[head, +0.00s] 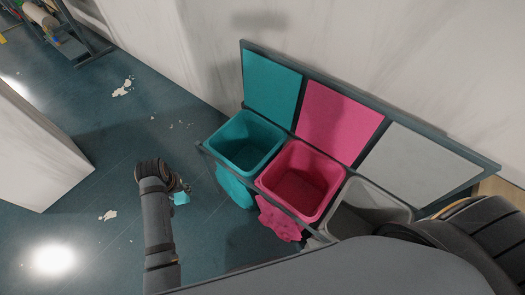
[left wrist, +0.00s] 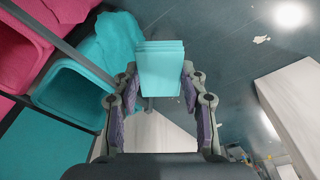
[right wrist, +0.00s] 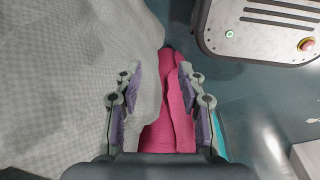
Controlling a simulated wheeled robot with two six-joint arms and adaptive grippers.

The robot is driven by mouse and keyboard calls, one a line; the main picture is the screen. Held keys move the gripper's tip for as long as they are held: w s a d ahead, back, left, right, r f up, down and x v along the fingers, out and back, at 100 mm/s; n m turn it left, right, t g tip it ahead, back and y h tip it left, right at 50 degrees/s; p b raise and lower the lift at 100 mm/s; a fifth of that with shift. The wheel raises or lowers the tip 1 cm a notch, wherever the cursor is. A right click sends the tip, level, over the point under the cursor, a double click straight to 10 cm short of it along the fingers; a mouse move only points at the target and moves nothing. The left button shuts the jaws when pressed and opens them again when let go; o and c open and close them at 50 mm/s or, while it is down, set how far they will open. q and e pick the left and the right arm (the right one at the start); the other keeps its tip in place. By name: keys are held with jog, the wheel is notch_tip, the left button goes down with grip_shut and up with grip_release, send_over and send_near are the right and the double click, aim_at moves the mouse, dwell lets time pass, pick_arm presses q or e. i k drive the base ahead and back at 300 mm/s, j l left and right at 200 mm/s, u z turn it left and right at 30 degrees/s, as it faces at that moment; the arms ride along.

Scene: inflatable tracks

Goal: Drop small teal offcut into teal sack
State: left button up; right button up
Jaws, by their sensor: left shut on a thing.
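The small teal offcut (head: 181,198) is a flat, layered rectangular piece. My left gripper (head: 181,187) is shut on it, and the left wrist view shows the offcut (left wrist: 160,70) between the fingertips. The teal sack (head: 216,136) hangs open-mouthed in the left end of a rack, its fabric showing below the frame. The held offcut is left of and in front of this sack, outside its mouth. The sack (left wrist: 70,92) is at the left of the left wrist view. My right gripper (right wrist: 158,75) is open in the right wrist view, above grey and pink sack fabric.
A pink sack (head: 325,208) and a grey sack (head: 400,209) hang right of the teal one. Teal, pink and grey panels stand behind them against a pale wall (head: 370,30). A white block (head: 35,150) stands at the left. Dark floor lies between, with pale scraps.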

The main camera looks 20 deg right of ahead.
aim_at(247, 170)
jog(key=i+j+z, duration=0.2)
jog(key=z, duration=0.15)
jog(key=i+j+z, duration=0.15)
jog(key=j+z, duration=0.2)
jog(key=i+j+z, duration=0.15)
jog(key=j+z, duration=0.55)
jog(key=i+j+z, duration=0.1)
jog(key=j+z, duration=0.2)
